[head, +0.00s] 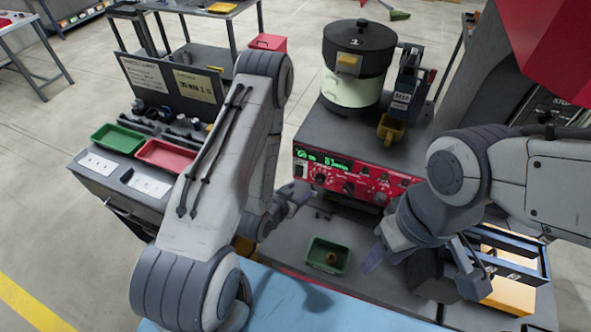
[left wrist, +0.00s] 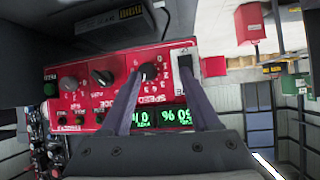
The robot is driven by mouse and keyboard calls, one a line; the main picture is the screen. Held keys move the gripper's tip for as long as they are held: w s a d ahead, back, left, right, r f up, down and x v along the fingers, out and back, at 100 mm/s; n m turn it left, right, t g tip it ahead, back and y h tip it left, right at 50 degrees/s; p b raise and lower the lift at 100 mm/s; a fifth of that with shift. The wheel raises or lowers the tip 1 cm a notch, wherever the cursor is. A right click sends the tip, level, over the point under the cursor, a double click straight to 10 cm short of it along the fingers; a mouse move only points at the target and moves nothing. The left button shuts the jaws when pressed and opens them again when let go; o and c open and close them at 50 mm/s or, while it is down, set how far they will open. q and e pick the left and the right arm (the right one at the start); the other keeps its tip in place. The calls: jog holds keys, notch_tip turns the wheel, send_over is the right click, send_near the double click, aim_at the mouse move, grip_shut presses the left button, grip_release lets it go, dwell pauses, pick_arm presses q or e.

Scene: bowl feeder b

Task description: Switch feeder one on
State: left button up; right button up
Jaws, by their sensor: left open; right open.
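Feeder one is the bowl feeder (head: 350,90) with a black lid marked 1, on a grey bench. Its red control panel (head: 340,172) faces me below the bowl, with a lit green display and several knobs. My left gripper (head: 303,192) is open, near the panel's left end. In the left wrist view the panel (left wrist: 110,75) appears turned over, and the open fingers (left wrist: 165,85) point at it. A black-and-white rocker switch (left wrist: 185,62) and a dark knob (left wrist: 148,72) show between them. Contact and the switch's position cannot be told. My right gripper (head: 374,258) is open, low on the right.
A small green tray (head: 327,256) with a brownish part sits on the bench before the panel. A yellow chute (head: 391,129) juts out at the feeder's right. A blue-edged frame (head: 510,250) stands by my right arm. A side bench with a red tray (head: 172,153) is at left.

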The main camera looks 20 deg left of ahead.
aim_at(299, 175)
pick_arm(q)
jog(key=s+a+r+n+t+y, duration=0.1)
jog(key=s+a+n+t, duration=0.1)
jog(key=s+a, duration=0.1)
jog(key=x, duration=0.3)
jog(key=p+x, duration=0.1)
jog(key=x, duration=0.5)
jog(key=shift+w+a+p, duration=0.2)
jog(key=shift+w+p, duration=0.15)
jog(key=shift+w+f, duration=0.2)
jog(key=shift+w, duration=0.15)
grip_shut()
